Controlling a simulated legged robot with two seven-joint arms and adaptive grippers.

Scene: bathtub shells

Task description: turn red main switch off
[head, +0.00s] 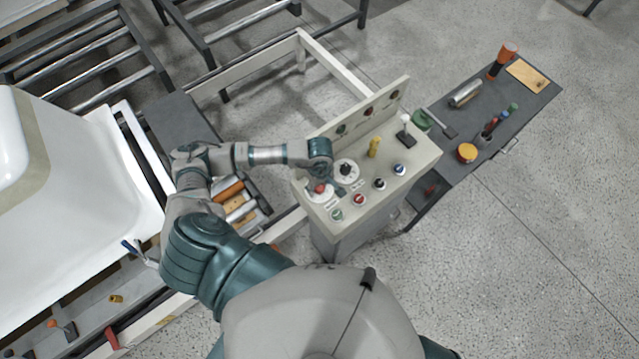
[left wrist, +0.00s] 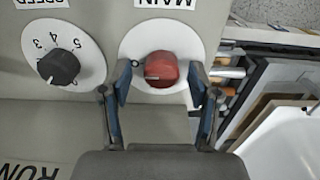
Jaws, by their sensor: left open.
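The red main switch (left wrist: 161,68) is a round knob on a white disc under a label reading MAIN, upside down in the left wrist view. A pale mark shows on the knob's lower left, and a small O is on the disc to its left. It also shows in the head view (head: 319,188), partly beside my gripper. My left gripper (left wrist: 160,84) is open, one finger on each side of the knob. I cannot tell whether the fingers touch it. In the head view the left gripper (head: 329,182) is over the panel's left end. My right gripper is not in view.
The control panel (head: 405,165) also carries a black speed dial (left wrist: 58,67) beside the main switch and several small buttons and levers. A dark tool table (head: 535,98) stands right of it. A white tub shell (head: 70,210) is at left.

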